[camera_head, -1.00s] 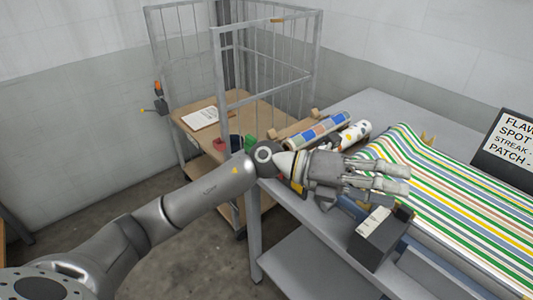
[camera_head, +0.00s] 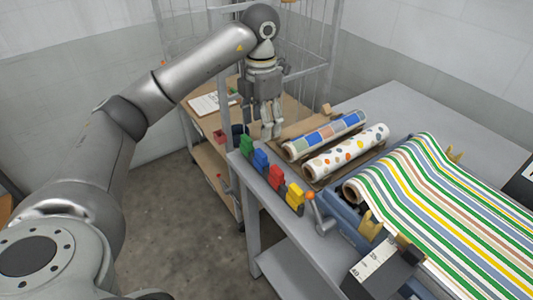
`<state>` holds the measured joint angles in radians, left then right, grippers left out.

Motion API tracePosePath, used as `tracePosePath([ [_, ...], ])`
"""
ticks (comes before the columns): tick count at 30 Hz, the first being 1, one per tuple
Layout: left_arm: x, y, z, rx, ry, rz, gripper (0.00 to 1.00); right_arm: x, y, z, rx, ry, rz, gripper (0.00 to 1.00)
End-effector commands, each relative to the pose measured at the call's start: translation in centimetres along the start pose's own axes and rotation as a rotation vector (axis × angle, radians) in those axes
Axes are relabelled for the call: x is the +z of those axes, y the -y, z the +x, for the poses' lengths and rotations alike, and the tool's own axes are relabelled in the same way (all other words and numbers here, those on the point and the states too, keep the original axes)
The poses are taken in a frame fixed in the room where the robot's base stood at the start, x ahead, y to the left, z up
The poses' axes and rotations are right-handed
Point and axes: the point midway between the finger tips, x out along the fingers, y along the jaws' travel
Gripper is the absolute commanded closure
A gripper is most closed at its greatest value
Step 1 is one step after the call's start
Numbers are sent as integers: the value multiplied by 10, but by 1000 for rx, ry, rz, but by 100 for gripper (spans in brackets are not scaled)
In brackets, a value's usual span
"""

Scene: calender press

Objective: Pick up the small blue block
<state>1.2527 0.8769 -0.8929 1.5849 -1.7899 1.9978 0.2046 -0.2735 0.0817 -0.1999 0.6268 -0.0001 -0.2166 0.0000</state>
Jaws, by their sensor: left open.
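A small blue block (camera_head: 260,161) stands in a row at the left edge of the grey table, between a green block (camera_head: 246,146) and a red block (camera_head: 275,177). A yellow block (camera_head: 295,196) ends the row at the near side. My left gripper (camera_head: 267,132) points down, open and empty, above the far end of the row. It appears a little behind the blue block in the picture; I cannot tell its exact height. My right gripper is not in view.
Two patterned rolls (camera_head: 345,150) lie on the table right of the blocks. A striped sheet (camera_head: 450,205) covers the press at right. A wire cage cart (camera_head: 215,150) is behind.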

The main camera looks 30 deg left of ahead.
Motion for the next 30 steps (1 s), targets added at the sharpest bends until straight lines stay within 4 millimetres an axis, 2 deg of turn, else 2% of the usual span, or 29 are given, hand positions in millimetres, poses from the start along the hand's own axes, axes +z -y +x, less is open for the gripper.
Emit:
tracePosePath([
  [6, 0, 1, 33, -4, -1, 2, 39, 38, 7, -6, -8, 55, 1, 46],
  [9, 0, 2, 42, -4, 0, 3, 39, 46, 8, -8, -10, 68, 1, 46],
  [14, -1, 2, 51, -4, -2, 3, 39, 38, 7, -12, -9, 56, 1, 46],
  [18, -3, 4, 69, -5, -3, 5, 39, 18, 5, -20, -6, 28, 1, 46],
  [21, -3, 4, 84, -6, -3, 4, 39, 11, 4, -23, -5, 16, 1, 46],
  [25, -3, 4, 95, -4, 1, 4, 39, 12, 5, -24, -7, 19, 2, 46],
  [30, -2, 4, 97, -4, 2, 4, 39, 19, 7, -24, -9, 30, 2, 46],
])
